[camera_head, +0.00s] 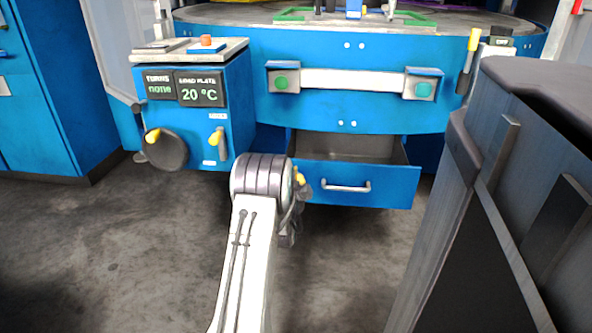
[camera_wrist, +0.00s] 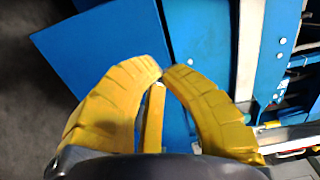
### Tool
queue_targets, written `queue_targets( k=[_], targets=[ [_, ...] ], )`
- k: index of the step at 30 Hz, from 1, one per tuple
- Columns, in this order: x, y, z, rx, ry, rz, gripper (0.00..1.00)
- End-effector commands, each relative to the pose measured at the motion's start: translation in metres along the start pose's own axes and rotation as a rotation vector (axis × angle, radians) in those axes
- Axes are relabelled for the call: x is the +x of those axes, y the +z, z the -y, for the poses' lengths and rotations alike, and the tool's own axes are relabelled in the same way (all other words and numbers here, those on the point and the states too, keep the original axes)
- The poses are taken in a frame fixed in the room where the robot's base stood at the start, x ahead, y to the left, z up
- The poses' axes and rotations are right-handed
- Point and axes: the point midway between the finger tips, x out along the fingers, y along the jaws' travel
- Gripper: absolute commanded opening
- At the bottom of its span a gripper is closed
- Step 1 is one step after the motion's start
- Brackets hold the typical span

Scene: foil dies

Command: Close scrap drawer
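The scrap drawer (camera_head: 381,188) is a blue drawer with a light bar handle (camera_head: 346,187), low under the round blue bench. It stands open, and its grey inside shows behind the front. My gripper (camera_head: 301,180) is at the left end of the drawer front in the head view, mostly hidden behind my wrist, so contact cannot be told. In the wrist view my gripper's (camera_wrist: 163,72) yellow fingers curve together at the tips with nothing seen between the tips. A blue panel (camera_wrist: 95,45) beyond them looks like the drawer front; its handle does not show there.
A blue unit with displays (camera_head: 185,88) and a dark round knob (camera_head: 166,150) stands left of the drawer. A white bar (camera_head: 350,79) crosses the bench front above. A large grey body (camera_head: 500,220) blocks the right. The floor (camera_head: 110,250) at left is clear.

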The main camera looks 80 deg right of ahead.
Motion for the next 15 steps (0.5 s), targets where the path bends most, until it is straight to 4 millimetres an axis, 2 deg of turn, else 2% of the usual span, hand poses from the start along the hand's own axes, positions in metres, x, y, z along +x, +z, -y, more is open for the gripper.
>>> queue_targets(
  k=[6, 15],
  targets=[
    [0.026, 0.0, -0.002, 0.0, -0.002, 0.0, 0.0],
    [0.045, 0.0, -0.001, 0.0, 0.0, 0.0, 0.0]
  ],
)
